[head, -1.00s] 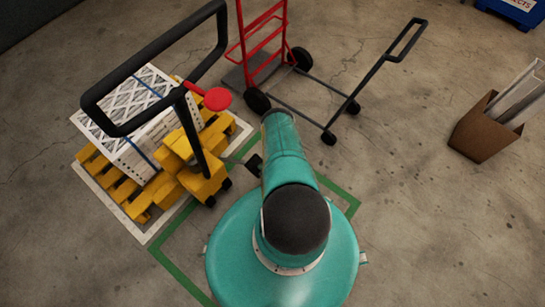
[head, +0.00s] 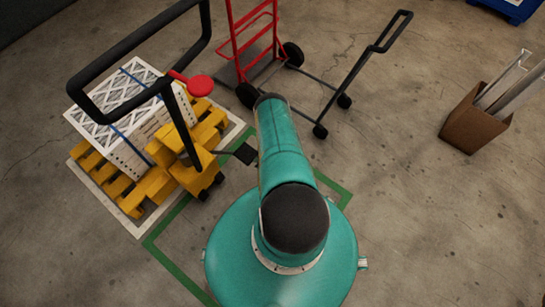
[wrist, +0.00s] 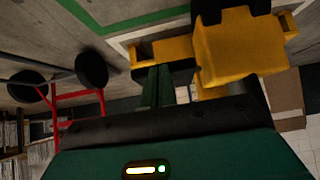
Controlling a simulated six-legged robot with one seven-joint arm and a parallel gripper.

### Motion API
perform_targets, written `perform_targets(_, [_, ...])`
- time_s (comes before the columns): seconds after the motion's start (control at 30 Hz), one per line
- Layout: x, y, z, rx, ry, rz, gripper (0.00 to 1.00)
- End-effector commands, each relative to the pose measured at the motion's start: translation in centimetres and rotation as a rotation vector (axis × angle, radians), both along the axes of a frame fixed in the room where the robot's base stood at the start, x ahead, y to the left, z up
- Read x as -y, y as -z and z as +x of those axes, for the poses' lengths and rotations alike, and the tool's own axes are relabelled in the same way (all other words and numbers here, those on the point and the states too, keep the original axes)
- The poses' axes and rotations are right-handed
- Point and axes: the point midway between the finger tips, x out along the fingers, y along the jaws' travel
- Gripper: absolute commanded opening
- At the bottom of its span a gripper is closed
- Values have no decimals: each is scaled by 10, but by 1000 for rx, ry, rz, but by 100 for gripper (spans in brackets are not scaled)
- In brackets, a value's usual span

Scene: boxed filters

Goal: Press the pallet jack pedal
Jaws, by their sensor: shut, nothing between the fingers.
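The yellow pallet jack (head: 190,155) stands left of my arm in the head view, with a black loop handle (head: 140,60) and a red knob (head: 200,86). A small black pedal (head: 245,153) sticks out from its right side on a thin bar, close beside my arm. In the wrist view, the yellow jack body (wrist: 240,50) fills the upper right. My gripper (wrist: 155,85) is shut and empty, its dark green fingers pointing toward the jack. The head view hides the gripper behind my arm.
A white boxed load (head: 128,110) with blue straps sits on the jack. A red hand truck (head: 250,45) with black wheels and a dark-handled cart (head: 350,75) stand beyond my arm. A brown carton (head: 474,130) stands at right.

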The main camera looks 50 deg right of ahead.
Motion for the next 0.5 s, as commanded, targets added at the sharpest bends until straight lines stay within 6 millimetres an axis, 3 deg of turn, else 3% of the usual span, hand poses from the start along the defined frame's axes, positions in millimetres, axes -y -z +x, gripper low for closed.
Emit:
perform_targets(0.3, [2, -24, -52, -1, 1, 0, 0])
perform_targets(0.5, [3, -33, -72, 3, 2, -1, 0])
